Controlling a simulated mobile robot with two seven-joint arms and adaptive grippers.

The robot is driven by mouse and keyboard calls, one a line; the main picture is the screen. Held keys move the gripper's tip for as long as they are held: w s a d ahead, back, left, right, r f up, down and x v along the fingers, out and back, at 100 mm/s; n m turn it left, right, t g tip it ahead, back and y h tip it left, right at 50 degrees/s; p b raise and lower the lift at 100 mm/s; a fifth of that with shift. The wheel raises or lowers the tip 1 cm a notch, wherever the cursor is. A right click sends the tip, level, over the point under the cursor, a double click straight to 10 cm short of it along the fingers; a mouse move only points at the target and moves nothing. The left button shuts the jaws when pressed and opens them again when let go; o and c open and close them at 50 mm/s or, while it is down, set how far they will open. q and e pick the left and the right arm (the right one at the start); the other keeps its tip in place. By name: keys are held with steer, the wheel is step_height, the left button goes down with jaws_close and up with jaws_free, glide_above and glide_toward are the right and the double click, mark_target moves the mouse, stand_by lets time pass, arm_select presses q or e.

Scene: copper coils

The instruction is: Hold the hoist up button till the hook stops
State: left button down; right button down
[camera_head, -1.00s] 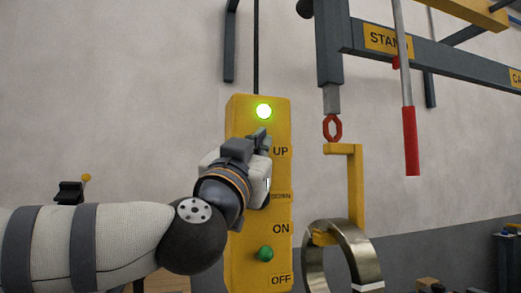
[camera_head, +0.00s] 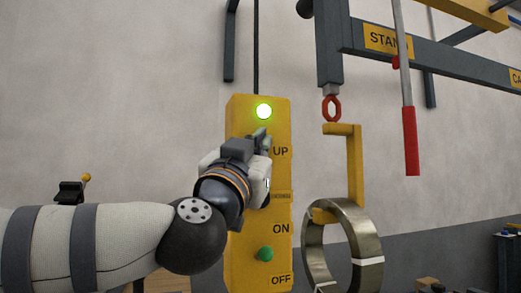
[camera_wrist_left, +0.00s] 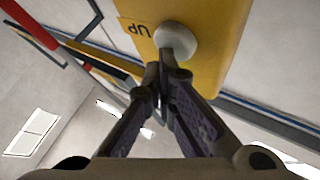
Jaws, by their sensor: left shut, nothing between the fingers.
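The yellow hoist pendant (camera_head: 246,272) hangs upright in the head view, with a lit green lamp (camera_head: 264,111) at its top and labels UP, ON and OFF. My left gripper (camera_head: 264,138) is shut and empty, its fingertips at the pendant beside the UP label. In the left wrist view its closed fingertips (camera_wrist_left: 168,68) meet a round pale button (camera_wrist_left: 176,40) next to the UP label. The red hook (camera_head: 332,109) holds a yellow C-shaped lifter (camera_head: 355,170), which carries a metal coil (camera_head: 368,245). My right gripper is not in view.
A grey hoist beam (camera_head: 440,60) with a STAND sign runs across the upper right. A red-handled rod (camera_head: 410,140) hangs right of the hook. A green knob (camera_head: 265,254) is low on the pendant. Bare wall lies behind.

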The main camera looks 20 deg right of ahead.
arm_select(q)
steer(key=shift+s+p, duration=0.4)
steer(key=shift+s, duration=0.5)
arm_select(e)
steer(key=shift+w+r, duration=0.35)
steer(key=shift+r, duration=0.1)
